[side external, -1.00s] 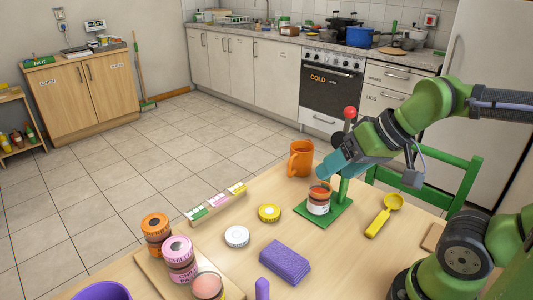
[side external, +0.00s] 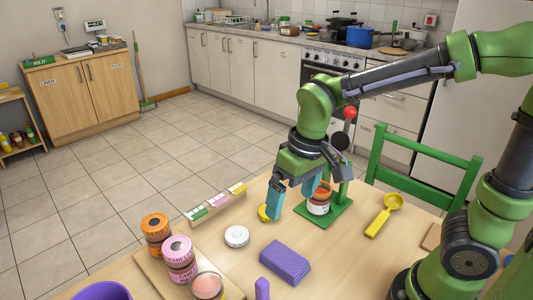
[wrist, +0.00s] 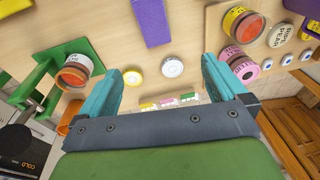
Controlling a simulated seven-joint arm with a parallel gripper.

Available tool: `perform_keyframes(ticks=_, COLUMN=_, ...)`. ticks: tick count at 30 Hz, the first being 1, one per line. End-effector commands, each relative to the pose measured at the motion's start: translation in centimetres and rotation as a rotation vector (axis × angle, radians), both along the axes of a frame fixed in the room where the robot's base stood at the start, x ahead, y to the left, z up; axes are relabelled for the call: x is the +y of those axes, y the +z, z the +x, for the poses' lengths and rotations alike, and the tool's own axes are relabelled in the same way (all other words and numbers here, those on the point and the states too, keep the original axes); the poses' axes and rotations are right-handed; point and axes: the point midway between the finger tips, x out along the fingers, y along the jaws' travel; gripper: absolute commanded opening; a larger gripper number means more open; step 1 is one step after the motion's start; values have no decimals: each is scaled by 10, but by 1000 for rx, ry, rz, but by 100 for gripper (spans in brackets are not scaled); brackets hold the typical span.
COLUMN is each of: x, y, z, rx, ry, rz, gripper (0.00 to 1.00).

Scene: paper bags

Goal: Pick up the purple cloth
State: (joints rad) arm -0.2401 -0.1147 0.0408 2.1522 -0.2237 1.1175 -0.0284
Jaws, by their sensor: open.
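The purple cloth (side external: 285,262) lies folded flat on the table near the front middle in the side view. It also shows at the top of the wrist view (wrist: 151,20). My gripper (side external: 293,202) is open and empty, above the table and behind the cloth, close to the jar on the green stand. In the wrist view my gripper's two teal fingers (wrist: 160,78) are wide apart, with the cloth beyond them and nothing between them.
A green stand (side external: 338,207) with a jar (side external: 318,200) is right of my gripper. A yellow lid (side external: 264,213) and white lid (side external: 236,237) lie left. Several jars stand on a board (side external: 150,268) at front left. A yellow scoop (side external: 384,215) lies right. An upright purple object (side external: 262,289) is near the cloth.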

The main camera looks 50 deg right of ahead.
Motion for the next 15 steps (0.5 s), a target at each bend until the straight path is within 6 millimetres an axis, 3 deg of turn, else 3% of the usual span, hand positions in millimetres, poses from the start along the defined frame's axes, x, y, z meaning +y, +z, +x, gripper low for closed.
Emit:
perform_keyframes(ticks=4, x=15, y=-14, z=15, rx=94, ry=68, rz=-69, gripper=99)
perform_keyframes(ticks=9, x=13, y=-11, z=21, rx=122, ry=78, rz=-107, gripper=99)
perform_keyframes(ticks=15, x=13, y=-47, z=19, rx=133, ry=78, rz=-108, gripper=99)
